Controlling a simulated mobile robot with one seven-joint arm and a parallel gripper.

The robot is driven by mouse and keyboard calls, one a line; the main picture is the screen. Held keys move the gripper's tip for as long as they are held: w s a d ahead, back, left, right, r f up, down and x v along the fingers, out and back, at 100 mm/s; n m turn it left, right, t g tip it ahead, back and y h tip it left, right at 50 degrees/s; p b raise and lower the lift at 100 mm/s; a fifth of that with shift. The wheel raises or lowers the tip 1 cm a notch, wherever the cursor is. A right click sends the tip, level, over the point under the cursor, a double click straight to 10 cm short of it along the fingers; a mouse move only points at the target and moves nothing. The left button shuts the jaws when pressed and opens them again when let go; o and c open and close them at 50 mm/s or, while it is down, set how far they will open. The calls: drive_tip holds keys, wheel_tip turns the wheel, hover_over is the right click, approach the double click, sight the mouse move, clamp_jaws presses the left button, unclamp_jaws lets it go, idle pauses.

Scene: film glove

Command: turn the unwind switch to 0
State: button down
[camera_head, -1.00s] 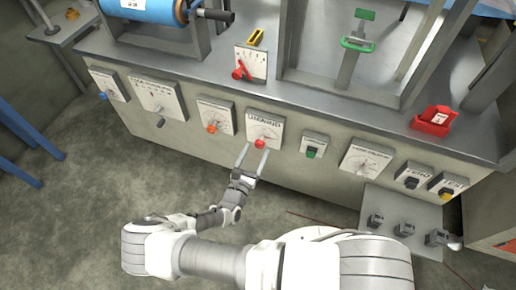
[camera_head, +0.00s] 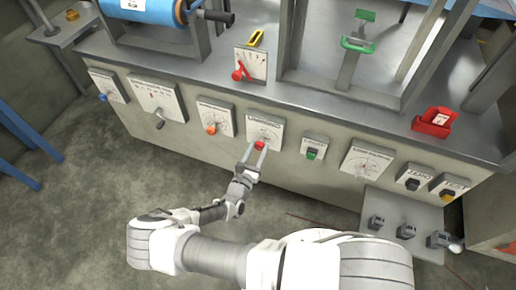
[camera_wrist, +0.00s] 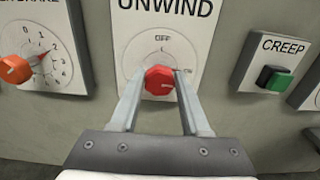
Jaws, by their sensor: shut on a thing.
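The unwind switch is a red knob (camera_wrist: 159,80) on a white plate (camera_wrist: 163,40) labelled "UNWIND" in the wrist view. Its dial shows "OFF" at the top; the other markings are too small or hidden to read. In the head view the red knob (camera_head: 259,146) sits low on its plate (camera_head: 264,128) on the machine's front panel. My gripper (camera_wrist: 158,78) has one finger on each side of the knob and is shut on it. The gripper also shows in the head view (camera_head: 256,152), reaching up from below. The knob's exact pointing direction is hard to tell.
Left of it is a dial with an orange knob (camera_wrist: 14,69). Right of it is the "CREEP" plate (camera_wrist: 286,62) with a black and green switch (camera_wrist: 274,80). The floor before the panel is clear.

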drive_tip(key=shift+n, duration=0.4)
drive_tip(key=n, duration=0.3)
drive_tip(key=shift+a+n, duration=0.1)
drive_tip(key=shift+n, duration=0.3)
drive_tip(key=n, duration=0.4)
drive_tip(key=shift+f+n, duration=0.1)
drive_tip(key=shift+n, duration=0.2)
drive_tip(key=n, duration=0.4)
drive_tip(key=shift+a+f+b, duration=0.1)
drive_tip(key=shift+b, duration=0.3)
drive_tip(key=n, duration=0.4)
drive_tip(key=shift+n+b, duration=0.3)
drive_tip(key=shift+b, duration=0.05)
drive_tip(key=shift+c, duration=1.9)
unclamp_jaws()
